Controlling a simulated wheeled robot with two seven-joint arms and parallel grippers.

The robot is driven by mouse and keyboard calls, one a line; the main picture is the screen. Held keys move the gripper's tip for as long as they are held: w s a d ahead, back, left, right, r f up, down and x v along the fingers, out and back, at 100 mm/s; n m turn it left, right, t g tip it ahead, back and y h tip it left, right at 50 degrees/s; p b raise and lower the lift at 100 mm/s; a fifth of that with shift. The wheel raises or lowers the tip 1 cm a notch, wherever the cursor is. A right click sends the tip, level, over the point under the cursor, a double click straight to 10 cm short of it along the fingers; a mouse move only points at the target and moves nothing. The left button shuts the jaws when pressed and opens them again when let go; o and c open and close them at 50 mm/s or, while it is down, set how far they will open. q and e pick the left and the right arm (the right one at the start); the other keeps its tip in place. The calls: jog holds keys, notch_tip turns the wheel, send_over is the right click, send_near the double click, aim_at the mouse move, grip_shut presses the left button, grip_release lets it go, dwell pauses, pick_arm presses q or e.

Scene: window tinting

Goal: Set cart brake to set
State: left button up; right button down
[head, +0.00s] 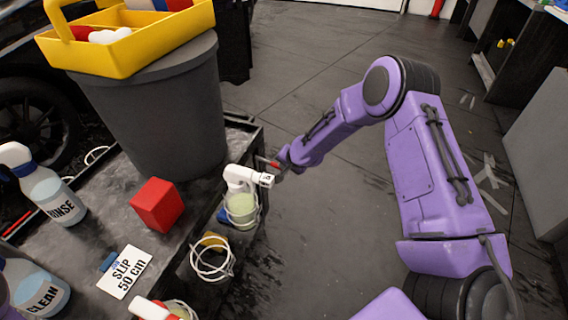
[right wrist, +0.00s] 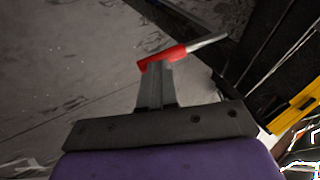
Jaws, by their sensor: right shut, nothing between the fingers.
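The cart (head: 110,222) is dark, with a cluttered top, at the left of the head view. A lever with a red grip (right wrist: 163,58) and a metal rod shows in the right wrist view; its red part also shows small at the cart's far right edge in the head view (head: 272,164). My right gripper (head: 281,164) is at that edge, beside the lever. Its fingers (right wrist: 156,80) are shut and empty, with their tips at the red grip; whether they touch it I cannot tell. My left gripper is not in view.
A grey bin (head: 160,110) with a yellow caddy (head: 130,45) stands on the cart. A white spray bottle (head: 241,195) hangs at the cart's side near my right gripper. A red block (head: 157,205) and labelled bottles are on top. Floor (head: 310,230) right of the cart is clear.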

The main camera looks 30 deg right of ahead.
jog(key=shift+a+f+t+y+b, duration=0.15)
jog(key=shift+f+t+y+b, duration=0.2)
jog(key=shift+f+b, duration=0.8)
jog(key=shift+f, duration=0.1)
jog(key=p+v, duration=0.6)
jog(key=v, duration=0.7)
jog(key=shift+r, duration=0.35)
jog(key=shift+s, duration=0.15)
